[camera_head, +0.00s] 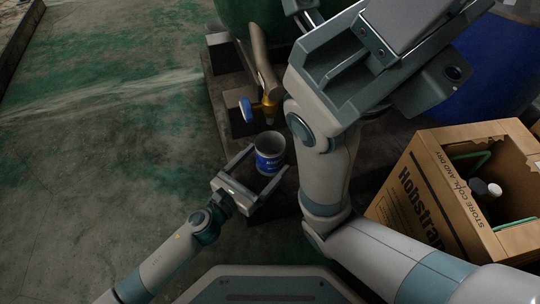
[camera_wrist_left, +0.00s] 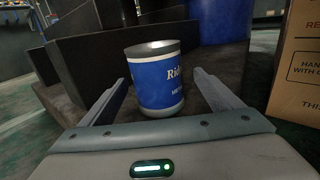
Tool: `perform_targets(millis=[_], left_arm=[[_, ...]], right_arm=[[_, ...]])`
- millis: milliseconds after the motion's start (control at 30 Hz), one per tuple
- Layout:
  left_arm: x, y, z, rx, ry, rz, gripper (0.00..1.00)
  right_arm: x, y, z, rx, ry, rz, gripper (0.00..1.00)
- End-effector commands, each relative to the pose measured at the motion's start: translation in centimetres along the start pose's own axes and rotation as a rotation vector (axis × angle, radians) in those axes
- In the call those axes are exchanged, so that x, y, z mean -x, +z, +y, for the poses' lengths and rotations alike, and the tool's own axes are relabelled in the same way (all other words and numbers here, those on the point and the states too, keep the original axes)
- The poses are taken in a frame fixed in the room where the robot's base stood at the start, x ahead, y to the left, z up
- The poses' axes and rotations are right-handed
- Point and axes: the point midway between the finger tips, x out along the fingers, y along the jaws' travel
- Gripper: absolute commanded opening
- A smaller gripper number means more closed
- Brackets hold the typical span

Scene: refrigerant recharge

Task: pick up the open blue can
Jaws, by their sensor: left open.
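The open blue can (camera_head: 270,160) stands upright on the dark base, with a pale rim, a blue label and an open top. It also shows in the left wrist view (camera_wrist_left: 160,85). My left gripper (camera_head: 269,159) is open, with one finger on each side of the can; I cannot tell whether either finger touches it.
A brass valve (camera_head: 267,106) with a blue round handle (camera_head: 246,109) stands just behind the can. An open cardboard box (camera_head: 425,190) holding bottles is on the right. A large blue drum (camera_head: 505,65) stands behind it. The green-stained floor on the left is clear.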

Motion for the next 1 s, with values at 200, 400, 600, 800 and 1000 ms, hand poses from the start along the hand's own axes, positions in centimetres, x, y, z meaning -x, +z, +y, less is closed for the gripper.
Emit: perform_targets(millis=[200,400,600,800,1000], left_arm=[[-2.7,-0.2,0.4,-0.002,0.0,-0.002,0.85],[-4.1,-0.2,0.5,-0.002,0.001,-0.001,0.85],[-4.2,-0.2,0.4,-0.001,0.001,-0.001,0.85],[-4.1,-0.2,0.4,-0.001,0.001,-0.001,0.85],[-4.1,-0.2,0.4,-0.001,0.001,-0.001,0.54]], right_arm=[[0.1,-0.3,-0.1,-0.002,0.0,0.008,0.31],[0.0,-0.3,-0.1,-0.003,-0.006,0.012,0.31],[0.1,-0.2,-0.1,-0.002,-0.008,0.007,0.31],[0.2,-0.1,-0.1,-0.001,-0.009,0.001,0.31],[0.3,-0.1,-0.1,-0.001,-0.009,-0.002,0.31]])
